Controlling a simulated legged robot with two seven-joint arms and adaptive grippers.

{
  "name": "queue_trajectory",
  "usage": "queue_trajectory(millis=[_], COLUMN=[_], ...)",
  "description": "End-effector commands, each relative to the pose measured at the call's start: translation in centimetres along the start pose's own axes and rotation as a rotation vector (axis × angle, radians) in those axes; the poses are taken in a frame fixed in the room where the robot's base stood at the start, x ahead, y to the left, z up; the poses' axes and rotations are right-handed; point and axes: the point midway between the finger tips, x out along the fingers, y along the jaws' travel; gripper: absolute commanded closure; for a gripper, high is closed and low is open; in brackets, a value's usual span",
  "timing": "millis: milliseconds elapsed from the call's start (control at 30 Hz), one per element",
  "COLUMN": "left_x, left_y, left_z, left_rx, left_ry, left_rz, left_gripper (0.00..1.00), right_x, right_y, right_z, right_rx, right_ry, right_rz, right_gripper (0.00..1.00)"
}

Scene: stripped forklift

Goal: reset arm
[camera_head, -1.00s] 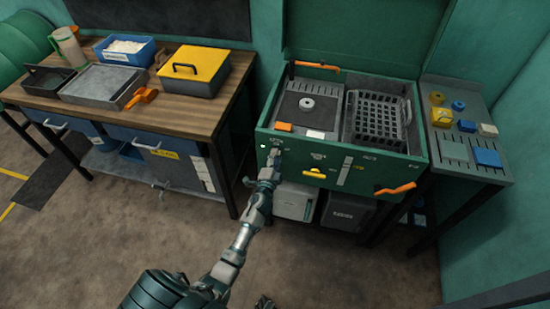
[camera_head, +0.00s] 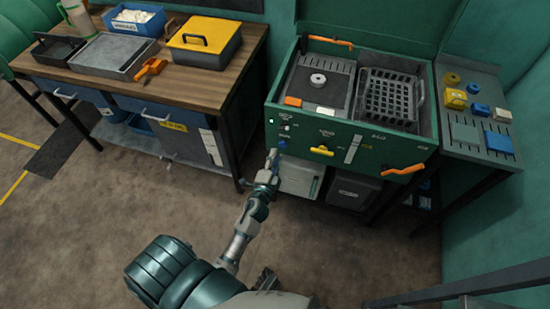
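My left arm reaches up from the bottom of the view, and its gripper (camera_head: 272,160) is in front of the green machine, below the left part of its control panel (camera_head: 340,148). The gripper looks narrow and is small, so I cannot tell whether its fingers are open or shut. I see nothing held in it. A gap seems to show between its tip and the blue knob (camera_head: 283,144) on the panel. A dark, finger-like part of mine, probably my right gripper (camera_head: 267,279), shows at the bottom edge, mostly cut off.
A wooden workbench (camera_head: 215,88) with a yellow-lidded box (camera_head: 205,42) and trays stands at the left. A grey side table (camera_head: 470,148) with small blue and yellow parts stands at the right. Grey bins sit under the machine. The brown floor in front is clear.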

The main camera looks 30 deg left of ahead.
Motion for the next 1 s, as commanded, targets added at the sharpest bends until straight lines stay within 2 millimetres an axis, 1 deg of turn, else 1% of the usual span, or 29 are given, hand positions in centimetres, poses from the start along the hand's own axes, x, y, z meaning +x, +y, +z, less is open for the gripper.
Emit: queue_trajectory(millis=[467, 533, 567, 667, 700, 767, 800, 867, 900, 967, 1000], left_x=[0.0, -0.2, -0.4, -1.9, -3.0, -5.2, -7.0, -10.2, -12.6, -16.3, -18.9], left_y=[0.1, 1.0, 1.8, 6.0, 8.5, 12.5, 15.2, 19.1, 21.5, 24.7, 26.5], left_z=[0.0, 0.3, 0.5, 1.8, 2.6, 3.8, 4.7, 5.9, 6.7, 7.8, 8.4], left_rx=[-0.003, -0.023, -0.040, -0.138, -0.192, -0.275, -0.329, -0.401, -0.445, -0.504, -0.536], left_ry=[-0.001, -0.010, -0.019, -0.079, -0.116, -0.186, -0.240, -0.327, -0.389, -0.483, -0.546], left_rz=[0.003, 0.028, 0.049, 0.170, 0.239, 0.353, 0.433, 0.550, 0.625, 0.732, 0.799], left_gripper=[0.65, 0.65, 0.65, 0.65, 0.65, 0.65, 0.65, 0.65, 0.65, 0.65, 0.65], right_x=[0.0, -0.1, -0.1, 1.5, 2.0, 2.9, 3.5, 4.4, 5.0, 5.8, 6.3], right_y=[0.0, 0.0, 0.0, -0.1, -0.1, -0.1, -0.1, -0.2, -0.2, -0.2, -0.2], right_z=[0.0, -0.2, -0.2, 0.6, 0.8, 1.3, 1.6, 2.1, 2.5, 3.2, 3.6], right_rx=[0.000, 0.000, 0.000, -0.002, -0.002, -0.004, -0.004, -0.006, -0.006, -0.007, -0.008], right_ry=[0.000, 0.004, 0.007, -0.009, -0.010, -0.014, -0.016, -0.019, -0.021, -0.025, -0.027], right_rz=[-0.001, 0.000, 0.000, -0.001, -0.001, -0.001, -0.002, -0.002, -0.002, -0.002, -0.003], right_gripper=[0.60, 0.60, 0.60, 0.60, 0.60, 0.60, 0.60, 0.60, 0.60, 0.60, 0.60])
